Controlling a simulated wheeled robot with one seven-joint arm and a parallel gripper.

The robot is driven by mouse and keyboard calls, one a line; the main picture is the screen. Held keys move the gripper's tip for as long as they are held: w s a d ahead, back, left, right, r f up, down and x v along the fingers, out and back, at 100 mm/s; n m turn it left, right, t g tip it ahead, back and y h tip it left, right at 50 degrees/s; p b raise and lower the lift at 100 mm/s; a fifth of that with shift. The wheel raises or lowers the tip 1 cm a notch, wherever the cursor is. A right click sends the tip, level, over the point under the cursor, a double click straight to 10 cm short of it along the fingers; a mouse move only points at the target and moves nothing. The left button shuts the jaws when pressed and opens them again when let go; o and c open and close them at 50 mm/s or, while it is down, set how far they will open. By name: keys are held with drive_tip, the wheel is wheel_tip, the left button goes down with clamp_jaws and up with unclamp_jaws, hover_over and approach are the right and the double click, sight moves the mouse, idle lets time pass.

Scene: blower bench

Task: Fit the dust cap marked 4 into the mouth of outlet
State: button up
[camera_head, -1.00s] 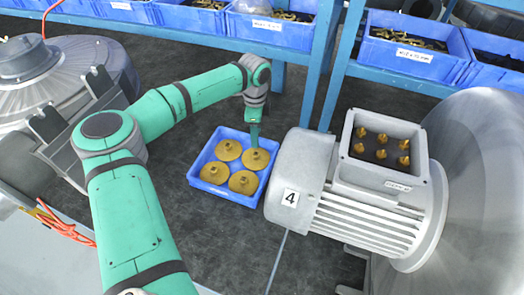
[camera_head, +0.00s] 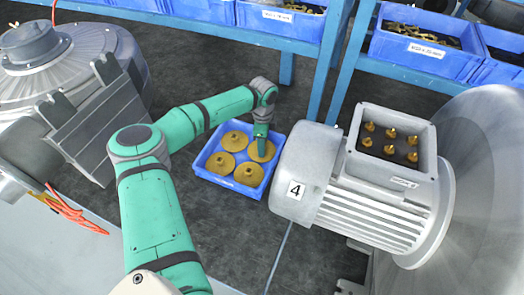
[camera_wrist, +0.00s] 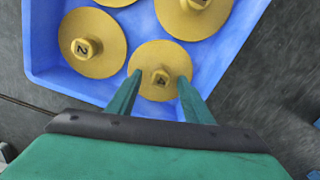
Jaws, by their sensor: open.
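The brass dust cap marked 4 (camera_wrist: 160,75) lies in a blue tray (camera_head: 238,188) with other caps; it is a round disc with a raised knob bearing the 4. In the head view it is the tray's back-right cap (camera_head: 267,153). My gripper (camera_wrist: 159,77) is open, with one finger on each side of that knob in the wrist view. In the head view my gripper (camera_head: 261,149) points down at this cap. I cannot tell whether the fingers touch it. I cannot make out the outlet's mouth.
A grey motor (camera_head: 306,165) with a 4 label (camera_head: 296,190) stands right of the tray, against a large grey housing (camera_head: 485,190). Another blower (camera_head: 75,65) stands at the left. Dark bench shows around the tray.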

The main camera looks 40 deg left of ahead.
drive_tip(key=shift+f, duration=0.1)
drive_tip(key=c, duration=1.2)
drive_tip(key=shift+o, duration=0.2)
drive_tip(key=shift+w, duration=0.1)
drive_tip(key=shift+r, duration=0.7)
wheel_tip(320, 180, up, 2)
drive_tip(key=shift+r, duration=0.1)
drive_tip(key=s+d+r, duration=0.6)
drive_tip(key=s+r, duration=0.3)
drive_tip(key=s, duration=0.3)
drive_tip(key=shift+s+d+r, duration=0.25)
drive_tip(key=shift+d, duration=0.1)
